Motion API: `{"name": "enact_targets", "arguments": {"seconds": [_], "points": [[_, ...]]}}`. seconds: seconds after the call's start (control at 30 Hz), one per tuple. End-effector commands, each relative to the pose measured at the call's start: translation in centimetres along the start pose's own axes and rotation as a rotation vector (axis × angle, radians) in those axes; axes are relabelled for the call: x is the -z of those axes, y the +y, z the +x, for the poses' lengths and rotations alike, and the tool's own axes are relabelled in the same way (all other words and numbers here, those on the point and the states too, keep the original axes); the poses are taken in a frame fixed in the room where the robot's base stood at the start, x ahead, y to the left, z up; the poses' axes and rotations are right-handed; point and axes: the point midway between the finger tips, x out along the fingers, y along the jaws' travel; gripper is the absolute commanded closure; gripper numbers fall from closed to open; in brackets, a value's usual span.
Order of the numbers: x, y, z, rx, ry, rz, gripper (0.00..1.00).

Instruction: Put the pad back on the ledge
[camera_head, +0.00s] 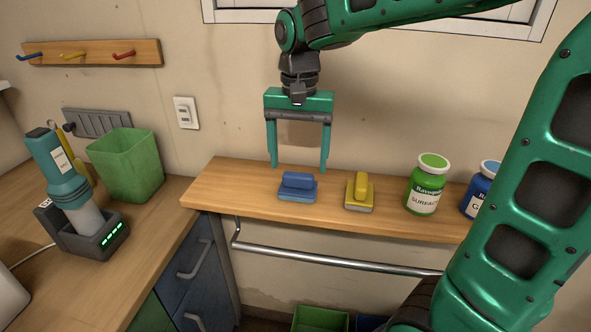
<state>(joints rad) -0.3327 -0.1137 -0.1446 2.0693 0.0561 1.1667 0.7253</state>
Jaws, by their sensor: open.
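Two pads rest on the wooden ledge (240,203) against the wall. One is a blue pad (297,187) with a raised grip, the other a yellow pad (359,192) with a grey base. My gripper (298,168) points down above the ledge, its two green fingers spread wide. The fingertips are just above and behind the blue pad in the picture. Nothing is between the fingers, and the gripper looks apart from both pads; the exact depth is hard to tell.
A green-capped bottle (424,184) and a blue bottle (481,198), partly hidden by my arm, stand right of the pads. A metal rail (330,262) runs below the ledge. At left are a green bin (126,164) and a charging dock (82,236) holding a teal device.

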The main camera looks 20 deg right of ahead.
Motion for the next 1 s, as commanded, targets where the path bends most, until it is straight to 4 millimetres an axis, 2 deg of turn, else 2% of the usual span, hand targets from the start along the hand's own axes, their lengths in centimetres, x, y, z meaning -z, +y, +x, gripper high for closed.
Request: {"name": "enact_targets", "arguments": {"seconds": [0.03,0.2,0.4,0.6,1.0], "points": [[0.0,-0.1,-1.2,0.003,0.003,-0.001,0.26],[0.1,0.0,-4.5,0.002,0.002,0.000,0.26],[0.0,-0.1,-7.2,0.001,0.001,0.000,0.26],[0.0,0.0,-8.1,0.000,0.000,-0.001,0.26],[0.0,0.0,-8.2,-0.001,0.000,-0.001,0.26]]}}
